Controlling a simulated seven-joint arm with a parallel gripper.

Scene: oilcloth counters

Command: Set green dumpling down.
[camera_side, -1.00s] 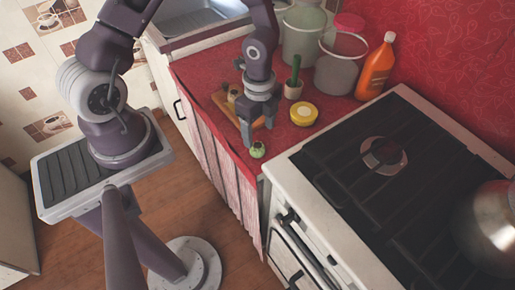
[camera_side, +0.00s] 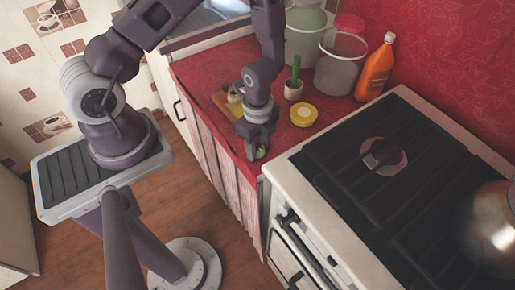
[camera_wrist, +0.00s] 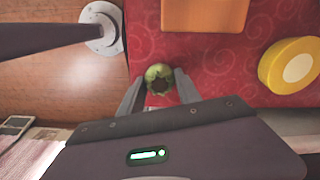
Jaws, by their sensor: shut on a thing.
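The green dumpling (camera_side: 261,153) is at the front edge of the red counter, near the stove, partly hidden by my gripper in the side view. In the wrist view the round green dumpling (camera_wrist: 159,78), with a dark top, sits between my two fingertips. My gripper (camera_side: 257,150) points down and is shut on it; the fingers also show in the wrist view (camera_wrist: 159,88). The dumpling is at or just above the counter surface; I cannot tell whether it touches.
A wooden board (camera_side: 226,103) with small items lies behind my gripper. A yellow round tin (camera_side: 304,115), a potted cactus (camera_side: 293,84), glass jars (camera_side: 340,65) and an orange bottle (camera_side: 376,70) stand farther back. The stove (camera_side: 400,150) is at right. The counter drops off at its front edge.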

